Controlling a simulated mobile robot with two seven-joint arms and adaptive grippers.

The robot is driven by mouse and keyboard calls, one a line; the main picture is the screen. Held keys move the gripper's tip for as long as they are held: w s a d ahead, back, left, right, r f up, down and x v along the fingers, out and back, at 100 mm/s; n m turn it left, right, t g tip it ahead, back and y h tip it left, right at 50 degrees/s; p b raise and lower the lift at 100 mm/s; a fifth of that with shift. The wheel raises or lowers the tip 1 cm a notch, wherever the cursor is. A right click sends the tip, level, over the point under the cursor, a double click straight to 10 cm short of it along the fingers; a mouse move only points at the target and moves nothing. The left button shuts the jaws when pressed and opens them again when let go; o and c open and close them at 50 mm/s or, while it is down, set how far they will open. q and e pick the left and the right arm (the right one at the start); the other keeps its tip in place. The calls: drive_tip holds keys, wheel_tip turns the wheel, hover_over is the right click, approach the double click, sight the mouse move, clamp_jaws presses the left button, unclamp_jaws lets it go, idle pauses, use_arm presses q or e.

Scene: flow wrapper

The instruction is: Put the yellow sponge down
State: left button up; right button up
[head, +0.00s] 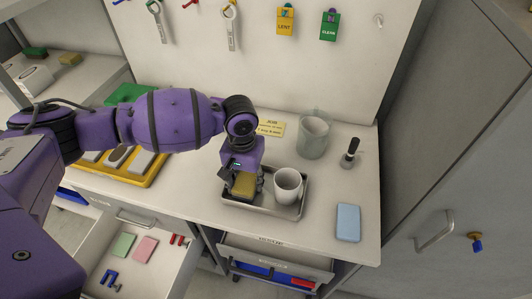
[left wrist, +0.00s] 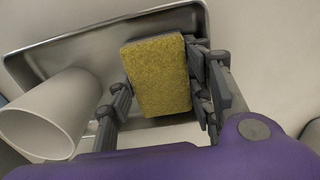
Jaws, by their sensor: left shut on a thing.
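The yellow sponge (head: 243,186) is between the fingers of my left gripper (head: 246,183) in the head view, over the left part of a metal tray (head: 262,208). In the left wrist view the sponge (left wrist: 157,75) fills the space between the dark fingers of the left gripper (left wrist: 160,92), which is shut on it. The tray (left wrist: 50,40) lies behind it there. I cannot tell whether the sponge touches the tray floor. My right gripper is not in view.
An open drawer (head: 135,250) is at lower left.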

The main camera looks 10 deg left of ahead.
sight(246, 180)
use_arm(q)
drive_tip(key=o, duration=0.5)
drive_tip(key=shift+f, duration=0.1)
wheel_tip(246, 180, up, 12)
drive_tip(key=shift+r+p, duration=0.15)
drive_tip(key=shift+p, duration=0.45)
